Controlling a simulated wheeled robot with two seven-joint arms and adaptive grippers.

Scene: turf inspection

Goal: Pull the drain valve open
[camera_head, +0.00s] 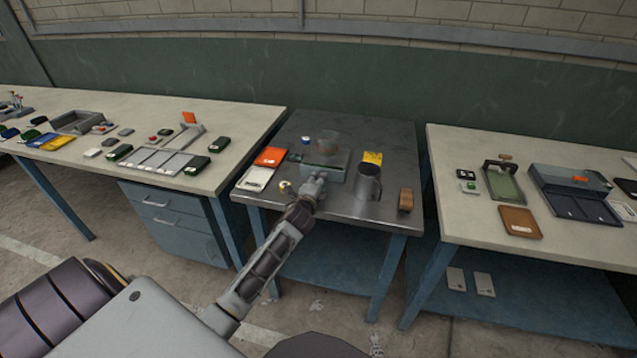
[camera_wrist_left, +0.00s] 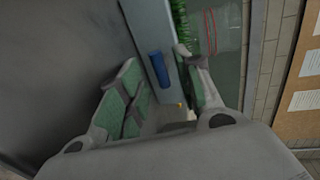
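A grey box-like fixture (camera_head: 338,171) with a clear cylinder (camera_head: 328,143) on it stands on the dark metal table. My left gripper (camera_head: 315,182) is at its front side and covers part of it. The left wrist view shows the fixture's grey wall (camera_wrist_left: 155,25), green turf (camera_wrist_left: 181,25) and a blue cylindrical part (camera_wrist_left: 159,69), which looks like the drain valve's handle. My left gripper (camera_wrist_left: 164,66) is open there, with the blue part visible between its fingers. I cannot tell whether they touch it. My right gripper is not in view.
An orange card (camera_head: 270,156) and a white device (camera_head: 256,178) lie left; a brown block (camera_head: 405,200) sits at the right edge.

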